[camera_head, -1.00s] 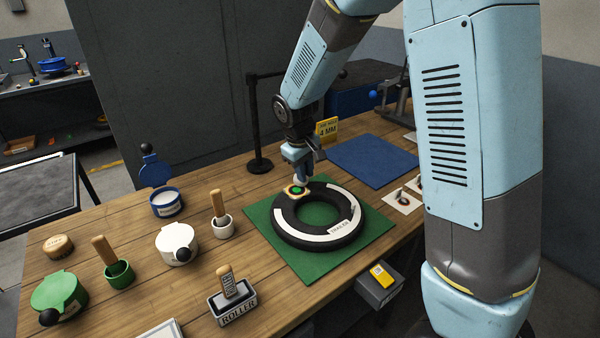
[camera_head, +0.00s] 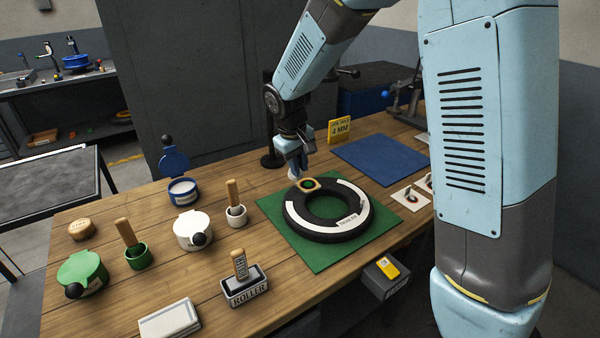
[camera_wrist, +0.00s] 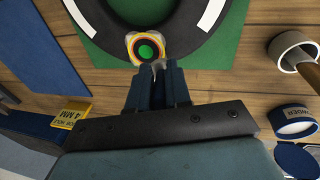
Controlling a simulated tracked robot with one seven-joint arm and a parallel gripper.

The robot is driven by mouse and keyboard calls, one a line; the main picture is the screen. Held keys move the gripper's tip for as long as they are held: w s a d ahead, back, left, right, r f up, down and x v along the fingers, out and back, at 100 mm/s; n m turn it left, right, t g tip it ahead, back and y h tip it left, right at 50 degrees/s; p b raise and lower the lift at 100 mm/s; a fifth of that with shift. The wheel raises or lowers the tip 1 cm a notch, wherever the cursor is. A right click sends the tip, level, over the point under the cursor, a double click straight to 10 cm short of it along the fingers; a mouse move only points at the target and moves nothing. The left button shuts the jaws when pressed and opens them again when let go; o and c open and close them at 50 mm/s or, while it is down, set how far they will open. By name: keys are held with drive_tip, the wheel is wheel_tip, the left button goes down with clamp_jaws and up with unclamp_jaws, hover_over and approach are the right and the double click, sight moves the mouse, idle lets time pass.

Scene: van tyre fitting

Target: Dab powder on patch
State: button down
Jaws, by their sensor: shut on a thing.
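The patch (camera_head: 309,184), a green centre ringed in orange and yellow on a pale square, lies on the far left part of the black tyre (camera_head: 330,231). It also shows in the wrist view (camera_wrist: 147,50), just ahead of my fingertips. My gripper (camera_head: 296,163) points down behind and slightly left of the patch. It is shut on a small pale pad (camera_head: 293,174), mostly hidden between the fingers in the wrist view (camera_wrist: 158,65). I cannot tell whether the pad touches anything. The blue powder pot (camera_head: 183,192) stands open with white contents, its lid tipped back.
The tyre lies on a green mat (camera_head: 310,256). A yellow sign (camera_head: 340,130) and blue mat (camera_head: 381,160) are behind it. To the left stand a white pot (camera_head: 193,231), green pot (camera_head: 82,273), brush cups and a roller holder (camera_head: 245,286). Bare wood lies between them.

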drive_tip(key=shift+r, duration=2.55)
drive_tip(key=shift+w, duration=0.1)
